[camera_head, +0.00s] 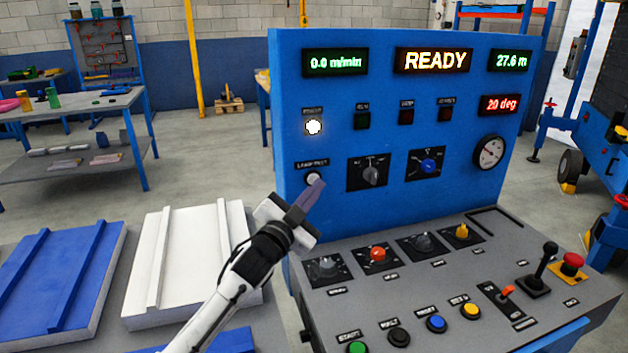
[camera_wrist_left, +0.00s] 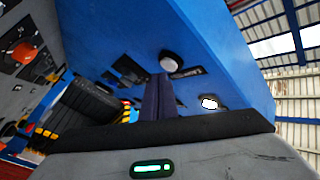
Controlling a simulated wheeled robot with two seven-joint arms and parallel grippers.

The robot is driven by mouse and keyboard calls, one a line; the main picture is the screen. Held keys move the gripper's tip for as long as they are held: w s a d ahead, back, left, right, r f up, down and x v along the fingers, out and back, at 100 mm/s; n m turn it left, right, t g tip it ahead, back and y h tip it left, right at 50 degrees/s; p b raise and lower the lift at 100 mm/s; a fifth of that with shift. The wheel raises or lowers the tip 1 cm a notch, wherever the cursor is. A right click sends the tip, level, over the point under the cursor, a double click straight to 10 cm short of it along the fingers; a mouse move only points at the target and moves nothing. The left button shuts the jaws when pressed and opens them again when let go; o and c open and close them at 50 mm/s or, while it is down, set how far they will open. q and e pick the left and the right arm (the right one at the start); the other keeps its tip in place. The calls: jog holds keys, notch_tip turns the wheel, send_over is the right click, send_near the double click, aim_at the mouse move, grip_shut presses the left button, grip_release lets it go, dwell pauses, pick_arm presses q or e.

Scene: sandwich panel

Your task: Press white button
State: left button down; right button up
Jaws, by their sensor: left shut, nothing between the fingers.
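The white button (camera_head: 314,178) is a small round white cap under a "LAMP TEST" label, low on the left of the upright blue panel (camera_head: 400,215). My left gripper (camera_head: 318,184) is shut and empty, its dark fingers pointing at the panel, with the tips just at the button's lower right in the head view. In the left wrist view the button (camera_wrist_left: 168,61) shows just beyond the fingertips (camera_wrist_left: 159,76). I cannot tell whether they touch. A lit white lamp (camera_head: 313,127) sits above the button, and it also shows in the left wrist view (camera_wrist_left: 209,102). My right gripper is not in view.
A dark rotary switch (camera_head: 371,172) and a blue knob (camera_head: 429,166) sit right of the button. The sloping grey console (camera_head: 400,285) below carries knobs, coloured buttons, a joystick (camera_head: 543,262) and a red mushroom button (camera_head: 571,262). White (camera_head: 185,265) and blue panels (camera_head: 50,280) lie at left.

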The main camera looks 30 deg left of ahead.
pick_arm(q)
jog(key=shift+w+a, duration=0.2)
jog(key=shift+w+a, duration=0.25)
jog(key=shift+a, duration=0.1)
dwell(0.7)
dwell(0.3)
jog(key=shift+s+d+p, duration=0.35)
jog(key=shift+s+d, duration=0.2)
jog(key=shift+d, duration=0.1)
jog(key=shift+s+d+p, duration=0.75)
jog(key=shift+s+d, duration=0.95)
jog(key=shift+d, duration=0.15)
